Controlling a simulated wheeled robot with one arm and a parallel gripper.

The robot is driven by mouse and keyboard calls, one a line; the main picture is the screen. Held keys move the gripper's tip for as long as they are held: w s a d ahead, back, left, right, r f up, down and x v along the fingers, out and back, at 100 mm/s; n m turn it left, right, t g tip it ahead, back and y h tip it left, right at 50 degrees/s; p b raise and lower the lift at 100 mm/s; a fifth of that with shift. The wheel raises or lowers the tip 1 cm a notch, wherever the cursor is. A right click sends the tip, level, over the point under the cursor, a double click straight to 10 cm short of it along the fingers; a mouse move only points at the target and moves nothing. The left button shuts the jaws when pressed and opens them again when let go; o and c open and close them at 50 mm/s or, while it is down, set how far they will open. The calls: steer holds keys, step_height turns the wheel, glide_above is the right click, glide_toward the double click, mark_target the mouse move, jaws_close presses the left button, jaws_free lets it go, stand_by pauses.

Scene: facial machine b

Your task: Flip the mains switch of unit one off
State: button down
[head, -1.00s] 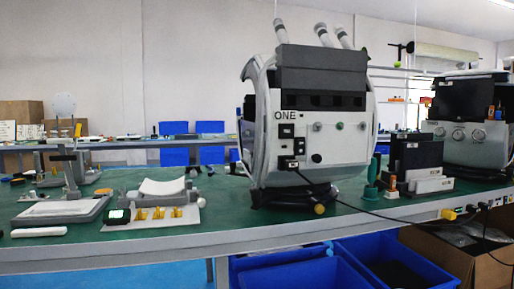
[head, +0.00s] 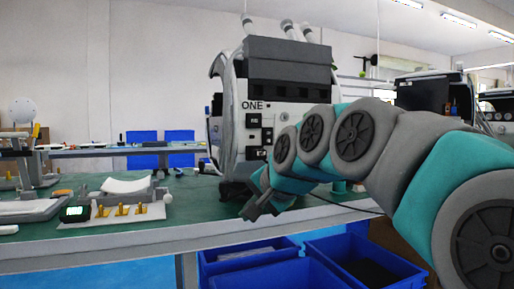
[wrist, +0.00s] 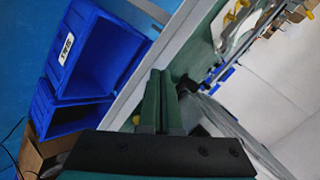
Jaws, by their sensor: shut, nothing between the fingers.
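Unit one (head: 288,72) is a grey and white machine marked ONE, standing on the green bench in the head view. Small black switches (head: 253,120) sit at the left of its front panel. Which one is the mains switch, and its position, are too small to tell. My arm hides the lower right of the panel. My gripper (head: 252,211) points down and left, in front of the unit's base and below the switches, apart from them. In the wrist view its two green fingers (wrist: 159,88) are shut together with nothing between them.
The bench's front edge (head: 130,240) runs below my gripper. Blue bins (head: 262,276) stand under the bench, also seen in the wrist view (wrist: 95,50). A tray with yellow pieces (head: 120,212) lies left of the unit. A second machine (head: 425,92) stands at right.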

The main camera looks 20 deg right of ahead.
steer(key=w+d+r+m+t+h+b, duration=0.2)
steer(key=d+r+m+t, duration=0.3)
steer(key=d+r, duration=0.8)
step_height(320, 180, up, 4)
steer(key=shift+f+m+t+b, duration=0.1)
steer(key=shift+m+t+b, duration=0.3)
steer(key=shift+m, duration=0.7)
steer(key=shift+w, duration=0.2)
glide_toward(268, 134)
steer(key=w+f, duration=0.2)
steer(key=w, duration=0.2)
steer(key=shift+w+r, duration=0.15)
steer(key=shift+w, duration=0.45)
steer(key=shift+w+r, duration=0.2)
steer(key=shift+w, duration=0.4)
steer(key=shift+r, duration=0.1)
